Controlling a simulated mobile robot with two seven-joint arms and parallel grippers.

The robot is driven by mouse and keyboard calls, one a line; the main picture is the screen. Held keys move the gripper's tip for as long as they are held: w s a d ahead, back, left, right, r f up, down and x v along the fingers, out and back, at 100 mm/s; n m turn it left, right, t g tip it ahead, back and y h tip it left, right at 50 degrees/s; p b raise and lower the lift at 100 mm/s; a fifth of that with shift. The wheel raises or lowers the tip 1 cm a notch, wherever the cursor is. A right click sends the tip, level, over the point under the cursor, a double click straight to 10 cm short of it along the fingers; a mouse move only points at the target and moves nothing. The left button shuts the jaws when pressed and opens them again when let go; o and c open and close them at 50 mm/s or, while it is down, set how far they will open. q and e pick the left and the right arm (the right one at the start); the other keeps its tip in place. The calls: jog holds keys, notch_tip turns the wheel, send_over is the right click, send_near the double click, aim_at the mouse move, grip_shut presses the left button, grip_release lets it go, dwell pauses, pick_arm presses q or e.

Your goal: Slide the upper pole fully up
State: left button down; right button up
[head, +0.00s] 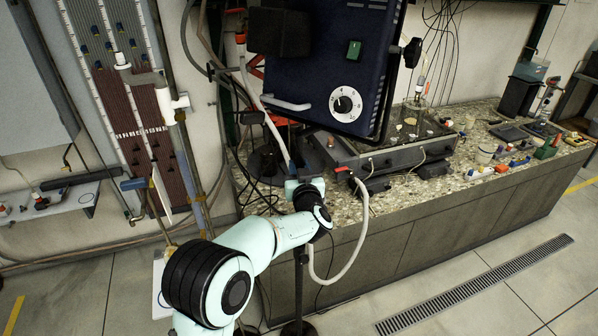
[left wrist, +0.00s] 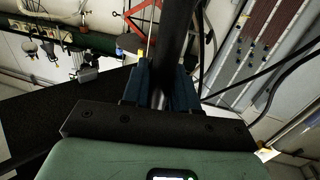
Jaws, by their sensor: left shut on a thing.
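The upper pole (left wrist: 177,32) is a dark, smooth rod that runs up through the left wrist view. My left gripper (left wrist: 163,72) has a blue finger on each side of this pole and is shut on it. In the head view my left gripper (head: 291,168) is just below the big dark-blue box (head: 350,62) with a white dial. There the gripped stretch of pole is mostly hidden by my arm and the box. A black lower pole (head: 300,275) of the stand shows beneath my wrist, going down to the floor. My right gripper is not in view.
A stone-topped bench (head: 385,185) with a grey tray unit (head: 385,155) stands close behind and right of my arm. A white hose (head: 362,215) hangs beside my wrist. Pipes and a manometer board (head: 130,110) are at left. Open floor lies at front right.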

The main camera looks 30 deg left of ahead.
pick_arm(q)
jog(key=c, duration=1.1)
grip_release()
jog(key=shift+r, duration=0.45)
jog(key=shift+o, duration=0.5)
jog(key=shift+f, duration=0.15)
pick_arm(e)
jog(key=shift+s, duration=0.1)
pick_arm(q)
jog(key=shift+s+f, duration=0.1)
jog(key=shift+f, duration=0.05)
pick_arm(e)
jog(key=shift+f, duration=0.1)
pick_arm(q)
jog(key=b+v, duration=0.2)
jog(key=v, duration=1.1)
jog(key=shift+d+b, duration=0.2)
jog(key=shift+b, duration=0.2)
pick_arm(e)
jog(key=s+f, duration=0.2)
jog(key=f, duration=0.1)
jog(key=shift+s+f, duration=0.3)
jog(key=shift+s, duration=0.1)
